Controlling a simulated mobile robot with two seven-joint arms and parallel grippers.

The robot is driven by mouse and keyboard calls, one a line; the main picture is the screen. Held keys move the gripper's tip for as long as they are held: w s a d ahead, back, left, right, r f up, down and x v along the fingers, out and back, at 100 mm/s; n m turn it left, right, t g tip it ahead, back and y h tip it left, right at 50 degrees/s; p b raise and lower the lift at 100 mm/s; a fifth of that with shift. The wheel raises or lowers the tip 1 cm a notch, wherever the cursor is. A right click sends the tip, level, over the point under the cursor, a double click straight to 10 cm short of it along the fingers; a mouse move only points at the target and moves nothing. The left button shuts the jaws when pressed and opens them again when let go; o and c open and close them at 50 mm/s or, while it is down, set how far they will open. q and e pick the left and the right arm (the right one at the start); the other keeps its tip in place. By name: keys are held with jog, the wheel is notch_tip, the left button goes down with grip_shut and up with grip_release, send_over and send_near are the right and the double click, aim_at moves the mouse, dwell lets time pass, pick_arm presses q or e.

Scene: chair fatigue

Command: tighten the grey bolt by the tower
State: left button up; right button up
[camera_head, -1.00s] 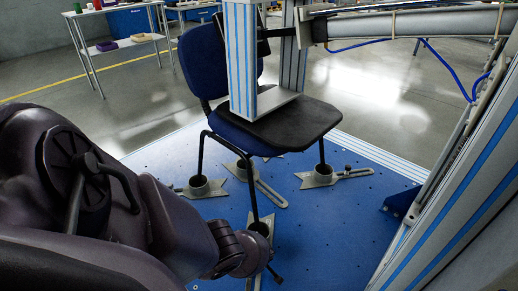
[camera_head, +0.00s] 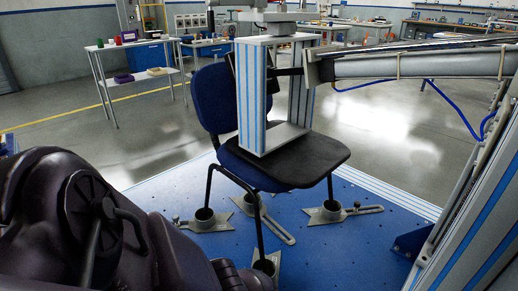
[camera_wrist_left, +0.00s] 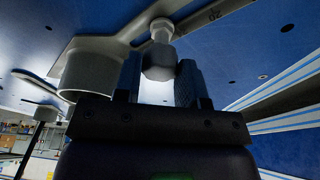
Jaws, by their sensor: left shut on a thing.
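The grey bolt (camera_wrist_left: 158,62) shows in the left wrist view, its head between the two fingers of my left gripper (camera_wrist_left: 160,82). The gripper is shut on it. Its shaft runs into a grey slotted clamp plate (camera_wrist_left: 105,46) beside a round cup (camera_wrist_left: 88,75). In the head view my left arm comes in from the left, and its gripper is out of the picture. A striped tower post (camera_head: 470,180) stands at the right. My right gripper is in neither view.
A blue chair (camera_head: 215,100) stands with its legs in grey cups on the blue base plate (camera_head: 335,245). A striped press column (camera_head: 252,100) rests on its seat. Slotted clamps (camera_head: 345,211) lie around the legs. A beam (camera_head: 420,65) crosses above at right.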

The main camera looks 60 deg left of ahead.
pick_arm(q)
jog(key=shift+m+t, duration=0.4)
jog(key=shift+m, duration=1.3)
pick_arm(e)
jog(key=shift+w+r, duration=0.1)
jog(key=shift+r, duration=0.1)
pick_arm(q)
jog(key=o, duration=1.1)
jog(key=p+v, duration=0.8)
jog(key=v, duration=0.3)
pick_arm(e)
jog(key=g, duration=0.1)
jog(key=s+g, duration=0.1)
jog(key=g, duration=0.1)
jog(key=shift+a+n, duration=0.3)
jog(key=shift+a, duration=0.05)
